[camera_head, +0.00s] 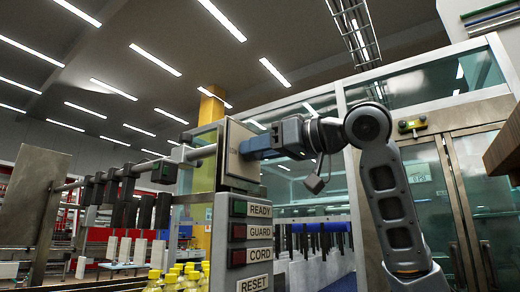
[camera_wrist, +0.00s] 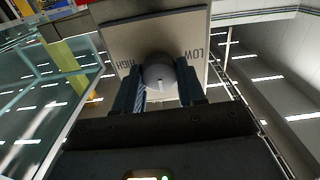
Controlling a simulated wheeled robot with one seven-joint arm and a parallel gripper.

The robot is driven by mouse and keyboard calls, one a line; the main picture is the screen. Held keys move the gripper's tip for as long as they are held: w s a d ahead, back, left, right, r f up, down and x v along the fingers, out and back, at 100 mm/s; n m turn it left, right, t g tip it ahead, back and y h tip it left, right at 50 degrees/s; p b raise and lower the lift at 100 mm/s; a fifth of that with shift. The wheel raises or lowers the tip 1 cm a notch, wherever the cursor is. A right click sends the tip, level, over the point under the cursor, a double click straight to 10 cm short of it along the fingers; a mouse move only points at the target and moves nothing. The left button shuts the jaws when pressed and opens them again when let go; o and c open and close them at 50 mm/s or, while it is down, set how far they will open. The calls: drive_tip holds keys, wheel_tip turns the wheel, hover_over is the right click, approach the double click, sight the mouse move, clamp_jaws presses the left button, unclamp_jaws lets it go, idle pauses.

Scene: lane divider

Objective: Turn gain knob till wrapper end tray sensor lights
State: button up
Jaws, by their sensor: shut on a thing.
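The gain knob (camera_wrist: 160,74) is a round grey knob with a pale pointer line, on a beige panel (camera_wrist: 118,36) marked HIGH and LOW in the wrist view. In that view the panel appears upside down, and the line points toward its lower side. My gripper (camera_wrist: 160,86) is shut on the knob, one blue finger on each side. In the head view my gripper (camera_head: 244,148) reaches the panel box (camera_head: 238,172) from the right; the knob is hidden there. I cannot make out the wrapper end tray sensor or its light in either view.
The button by READY is green; those by GUARD and CORD are dark red. A rail with black clamps (camera_head: 110,185) runs left.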

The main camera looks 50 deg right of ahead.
drive_tip(key=c, duration=0.4)
drive_tip(key=shift+o, duration=0.2)
drive_tip(key=shift+n, duration=0.4)
drive_tip(key=n, duration=0.9)
drive_tip(key=shift+a+f+n+b, duration=0.1)
drive_tip(key=shift+n+b, duration=0.3)
drive_tip(key=o, duration=1.1)
drive_tip(key=shift+c, duration=0.2)
